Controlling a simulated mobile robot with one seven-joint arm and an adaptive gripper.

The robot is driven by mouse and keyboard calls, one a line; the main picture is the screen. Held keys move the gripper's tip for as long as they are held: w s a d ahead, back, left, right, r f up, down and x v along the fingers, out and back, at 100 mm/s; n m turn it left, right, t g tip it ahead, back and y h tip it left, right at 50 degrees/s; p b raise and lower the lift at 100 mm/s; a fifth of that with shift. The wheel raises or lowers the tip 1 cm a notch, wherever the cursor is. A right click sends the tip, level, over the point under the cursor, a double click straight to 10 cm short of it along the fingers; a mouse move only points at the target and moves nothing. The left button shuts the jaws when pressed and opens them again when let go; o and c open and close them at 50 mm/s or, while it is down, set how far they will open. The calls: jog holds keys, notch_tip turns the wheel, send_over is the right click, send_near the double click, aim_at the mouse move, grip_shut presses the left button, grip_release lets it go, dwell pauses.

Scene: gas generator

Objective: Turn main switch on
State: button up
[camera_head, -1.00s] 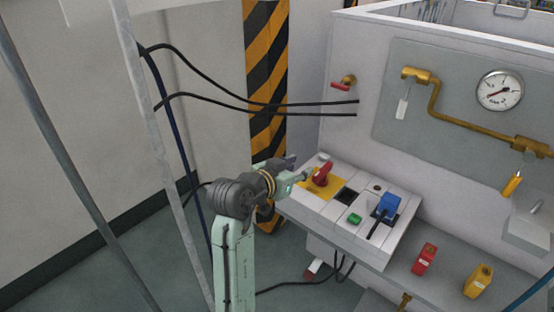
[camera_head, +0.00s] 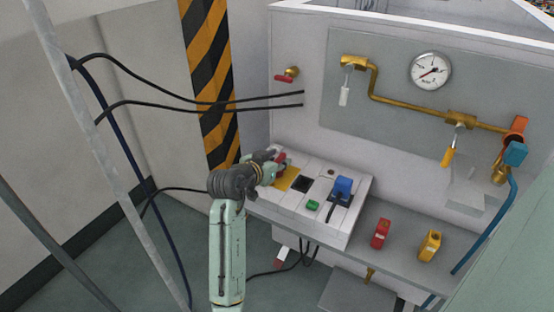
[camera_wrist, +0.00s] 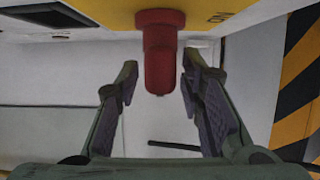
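The main switch is a red rotary handle (camera_head: 281,158) on a yellow plate (camera_head: 287,178) at the left end of the sloped control panel (camera_head: 335,215). In the head view my gripper (camera_head: 275,167) is at the switch and partly hides it. In the wrist view the red handle (camera_wrist: 160,52) hangs from the yellow plate (camera_wrist: 215,12) at the top middle. My gripper (camera_wrist: 160,84) is open there, one finger on each side of the handle. Gaps show between the handle and both fingers.
The panel also carries a green button (camera_head: 313,205) and a blue plug (camera_head: 342,188). A red box (camera_head: 380,233) and a yellow box (camera_head: 429,245) stand on the shelf at right. A striped post (camera_head: 212,80) and black cables (camera_head: 190,101) are near my arm.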

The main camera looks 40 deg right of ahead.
jog(key=c, duration=0.8)
grip_shut()
jog(key=shift+s, duration=0.1)
